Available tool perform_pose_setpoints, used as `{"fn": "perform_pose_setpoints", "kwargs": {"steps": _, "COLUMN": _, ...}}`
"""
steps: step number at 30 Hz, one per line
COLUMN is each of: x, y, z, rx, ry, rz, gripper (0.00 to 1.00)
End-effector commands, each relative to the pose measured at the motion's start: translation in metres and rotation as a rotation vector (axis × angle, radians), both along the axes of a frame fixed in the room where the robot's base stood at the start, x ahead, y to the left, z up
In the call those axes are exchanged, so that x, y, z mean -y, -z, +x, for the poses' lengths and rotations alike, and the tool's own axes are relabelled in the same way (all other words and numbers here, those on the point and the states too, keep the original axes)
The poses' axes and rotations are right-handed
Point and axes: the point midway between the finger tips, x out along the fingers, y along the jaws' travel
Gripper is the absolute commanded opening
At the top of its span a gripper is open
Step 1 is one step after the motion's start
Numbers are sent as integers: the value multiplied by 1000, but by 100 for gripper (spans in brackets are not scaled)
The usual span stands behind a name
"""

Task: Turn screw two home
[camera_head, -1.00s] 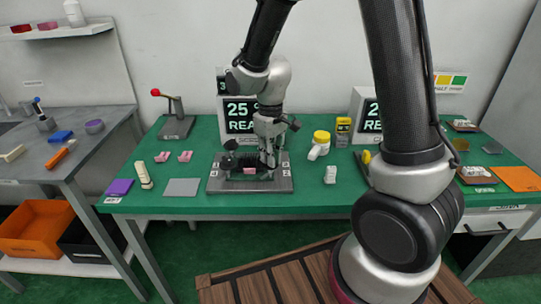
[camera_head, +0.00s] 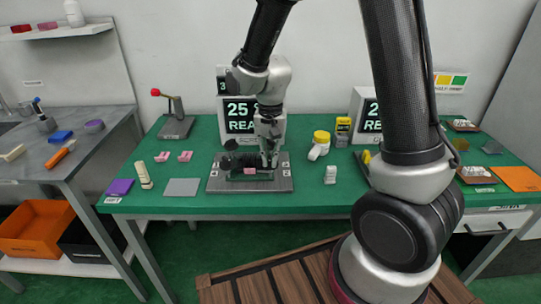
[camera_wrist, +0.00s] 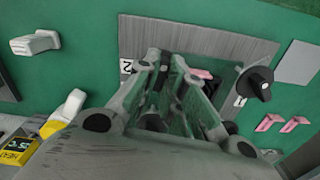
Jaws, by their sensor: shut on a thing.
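The fixture plate (camera_head: 222,187) lies on the green bench, with a dark vise-like body and a pink block (camera_head: 249,171) in its middle. Screw one's black knob (camera_head: 231,147) stands at its left end; it also shows in the wrist view (camera_wrist: 258,82), by the label 1. My gripper (camera_head: 269,162) points down at the plate's right end, by the label 2. In the wrist view my gripper (camera_wrist: 166,62) has its fingertips closed in beside the label 2 (camera_wrist: 126,66). Screw two is hidden by the fingers; I take it to be what they hold.
A red-knobbed lever (camera_head: 174,122) stands behind left. Two pink pieces (camera_head: 185,156) and a grey plate (camera_head: 182,187) lie left of the fixture. A white item with a yellow top (camera_head: 320,144) and a small white piece (camera_head: 330,174) stand to its right.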

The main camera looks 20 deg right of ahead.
Motion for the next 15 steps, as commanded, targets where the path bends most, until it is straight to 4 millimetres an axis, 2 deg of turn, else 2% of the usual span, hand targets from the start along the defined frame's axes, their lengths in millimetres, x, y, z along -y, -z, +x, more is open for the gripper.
{"fn": "perform_pose_setpoints", "kwargs": {"steps": 15, "x": 0, "y": -1, "z": 1, "rx": 3, "ry": 446, "rz": 1, "gripper": 0}}
